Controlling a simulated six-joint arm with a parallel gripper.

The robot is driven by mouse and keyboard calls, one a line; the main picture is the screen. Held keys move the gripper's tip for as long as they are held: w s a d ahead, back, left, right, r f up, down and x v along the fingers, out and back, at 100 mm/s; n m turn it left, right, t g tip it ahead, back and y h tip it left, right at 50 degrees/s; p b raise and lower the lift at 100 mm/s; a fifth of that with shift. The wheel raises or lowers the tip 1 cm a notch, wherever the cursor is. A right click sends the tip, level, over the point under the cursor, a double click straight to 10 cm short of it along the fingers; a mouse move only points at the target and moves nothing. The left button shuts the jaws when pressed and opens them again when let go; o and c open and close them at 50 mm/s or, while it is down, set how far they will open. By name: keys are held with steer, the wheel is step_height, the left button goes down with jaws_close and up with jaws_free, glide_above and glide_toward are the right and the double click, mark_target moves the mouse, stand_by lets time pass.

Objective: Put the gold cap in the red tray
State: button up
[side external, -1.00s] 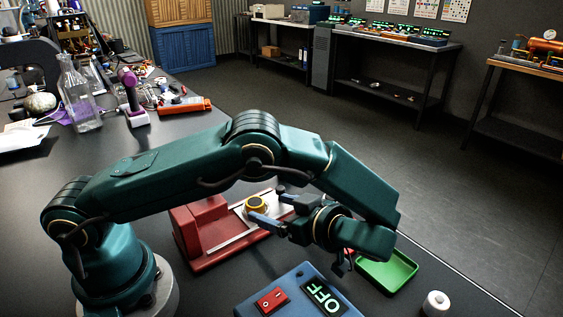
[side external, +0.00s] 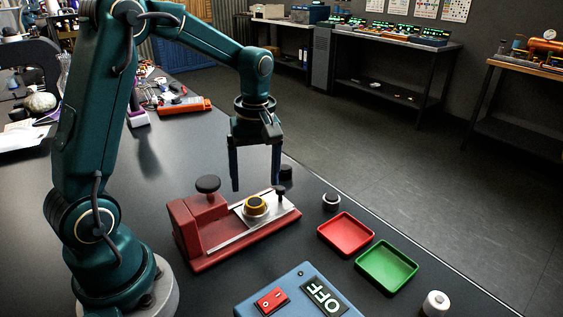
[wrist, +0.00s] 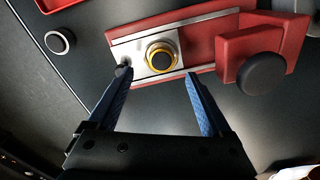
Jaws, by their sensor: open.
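The gold cap (side external: 256,203) is a gold ring with a dark centre. It sits on the metal plate of the red fixture (side external: 200,245). In the wrist view the gold cap (wrist: 160,56) lies just beyond the fingertips. My gripper (side external: 256,186) is open and empty, pointing down above the table near the fixture's far side. Its blue fingers also show in the wrist view (wrist: 158,75), spread to either side of the cap. The red tray (side external: 345,233) is empty and stands right of the fixture. Its corner shows in the wrist view (wrist: 58,4).
A green tray (side external: 387,267) stands beside the red tray. A small dark round part (side external: 331,201) and a white spool-like part (side external: 436,304) stand nearby. A black knob (side external: 208,184) rises from the fixture. A blue box (side external: 298,290) reading OFF is in front.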

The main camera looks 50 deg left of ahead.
mark_target(255, 202)
steer(key=shift+s+h, duration=0.25)
steer(key=shift+h, duration=0.05)
steer(key=shift+f, duration=2.45)
steer(key=shift+c, duration=0.3)
jaws_close()
